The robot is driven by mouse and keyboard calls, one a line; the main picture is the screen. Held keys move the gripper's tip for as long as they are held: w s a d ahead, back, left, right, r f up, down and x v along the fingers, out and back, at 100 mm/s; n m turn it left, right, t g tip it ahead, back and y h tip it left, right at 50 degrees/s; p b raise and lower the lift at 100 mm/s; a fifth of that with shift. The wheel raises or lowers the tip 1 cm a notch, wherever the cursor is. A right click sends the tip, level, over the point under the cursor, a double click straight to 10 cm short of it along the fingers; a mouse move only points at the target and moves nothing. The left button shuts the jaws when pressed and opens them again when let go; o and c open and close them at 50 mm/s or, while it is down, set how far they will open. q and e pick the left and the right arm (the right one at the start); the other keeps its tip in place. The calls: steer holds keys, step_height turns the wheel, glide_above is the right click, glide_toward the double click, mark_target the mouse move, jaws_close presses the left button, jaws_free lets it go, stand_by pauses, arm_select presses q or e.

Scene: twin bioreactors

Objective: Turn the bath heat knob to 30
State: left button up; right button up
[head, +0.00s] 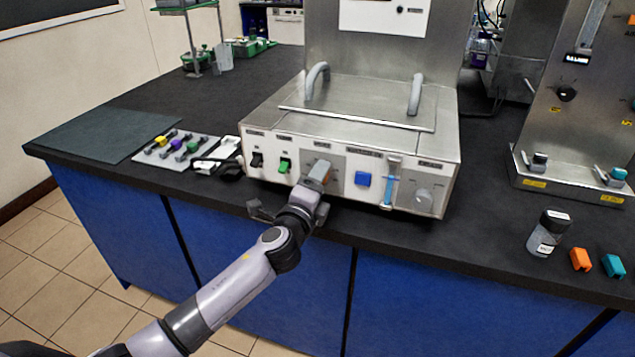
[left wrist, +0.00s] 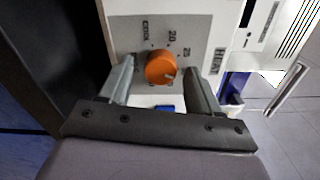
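The bath heat knob (left wrist: 160,68) is round and orange in the left wrist view. A small pale mark shows near its lower right edge. COOL, 20, 25 and HEAT are printed around it; I cannot read a 30. My left gripper (left wrist: 158,77) is open, one finger on each side of the knob, with small gaps showing. In the head view my left gripper (head: 317,174) is at the front panel of the steel bath (head: 262,134) and hides the knob. My right gripper is not in view.
Along the panel are a black switch (head: 257,160), a green switch (head: 284,165), a blue button (head: 362,179), a blue-filled tube (head: 389,187) and a grey round knob (head: 424,199). A bottle (head: 547,233) and two clips stand to the right. The bench front edge lies below.

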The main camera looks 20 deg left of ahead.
arm_select(q)
steer(key=shift+s, duration=0.1)
steer(key=s, duration=0.7)
steer(key=shift+a, duration=0.15)
stand_by(0.4)
steer(key=s+a+f+n+g+h, duration=0.1)
steer(key=s+f+n+g, duration=0.6)
steer(key=s+f+n, duration=1.1)
steer(key=s+a+f, duration=0.1)
steer(key=s+f, duration=0.3)
steer(key=s, duration=0.4)
steer(key=shift+g+h, duration=0.3)
